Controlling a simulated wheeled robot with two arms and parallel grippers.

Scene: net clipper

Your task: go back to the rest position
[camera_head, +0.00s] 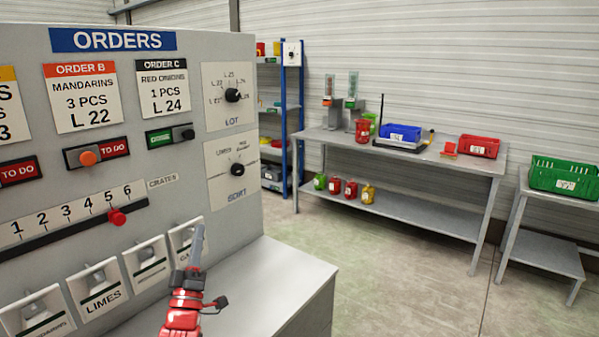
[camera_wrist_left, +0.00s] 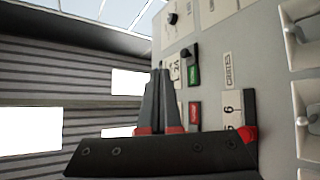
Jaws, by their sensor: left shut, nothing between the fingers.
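My left gripper (camera_head: 197,245) is in front of the grey orders panel (camera_head: 192,70), low in the head view, above the panel's ledge (camera_head: 285,275). Its fingers point up and are closed together with nothing between them. In the left wrist view the shut fingers of the left gripper (camera_wrist_left: 157,80) stand at the middle, with the panel (camera_wrist_left: 225,60) to their right. I cannot tell from these views how close the fingers are to the panel. My right gripper is not in view.
The panel carries a LOT knob (camera_head: 233,95), a SORT knob (camera_head: 238,170), and a red slider (camera_head: 117,217) near 5 and 6. A metal table (camera_head: 470,165) with a blue crate (camera_head: 399,133) and red crate (camera_head: 478,147) stands beyond. Open floor (camera_head: 400,265) lies right of the ledge.

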